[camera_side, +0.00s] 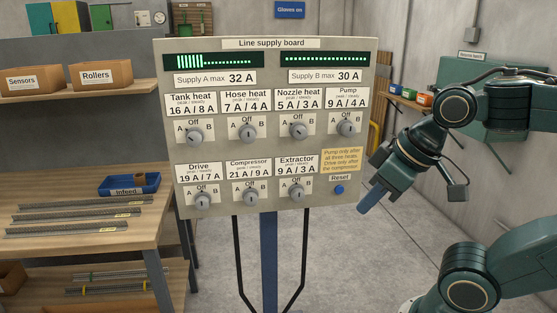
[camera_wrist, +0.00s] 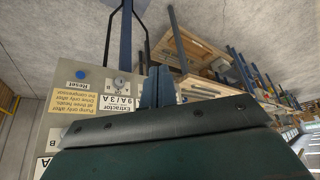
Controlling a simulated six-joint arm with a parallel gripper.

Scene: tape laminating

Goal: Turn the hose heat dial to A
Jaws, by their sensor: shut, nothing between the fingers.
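The hose heat dial (camera_side: 248,130) is a grey round knob in the top row of the Line supply board (camera_side: 365,70), second from the left. Its plate has A at left, Off on top and B at right. Its pointer looks near Off, but is too small to be sure. My gripper (camera_side: 367,204) is shut and empty, to the right of the board's lower right corner, apart from every dial. In the wrist view its blue fingers (camera_wrist: 157,84) show in front of the upside-down board, near the Extractor label. The hose heat dial is not visible there.
Close beside the hose heat dial are the tank heat dial (camera_side: 193,136) and nozzle heat dial (camera_side: 298,131). The pump dial (camera_side: 346,128) and blue reset button (camera_side: 339,189) lie on the board's right side. A yellow note (camera_side: 341,159) sits above the button.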

